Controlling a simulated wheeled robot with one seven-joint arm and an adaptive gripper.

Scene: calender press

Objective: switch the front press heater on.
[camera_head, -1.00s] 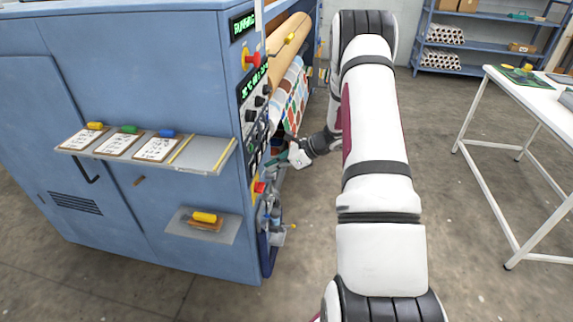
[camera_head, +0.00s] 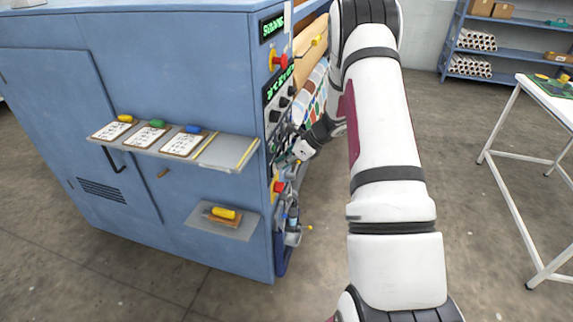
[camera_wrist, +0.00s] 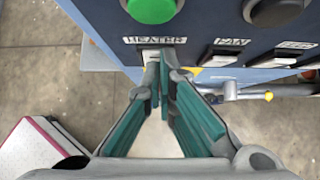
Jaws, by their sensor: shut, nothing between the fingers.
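The blue press cabinet (camera_head: 150,60) stands at the left in the head view, and its dark control panel (camera_head: 277,95) is on the narrow right side. In the wrist view a rocker switch labelled HEATER (camera_wrist: 152,52) sits on the panel edge, partly hidden behind my fingertips. My gripper (camera_wrist: 160,62) is shut and empty, with its fingertips at or very near this switch; I cannot tell whether they touch. Whether the switch is on or off is hidden. In the head view my gripper (camera_head: 297,150) is small beside the panel.
A FAN rocker (camera_wrist: 219,58) and another rocker are right of HEATER. A green button (camera_wrist: 151,9) is above. Red emergency knobs (camera_head: 281,61) stick out of the cabinet. A shelf with clipboards (camera_head: 165,140) juts from the front.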

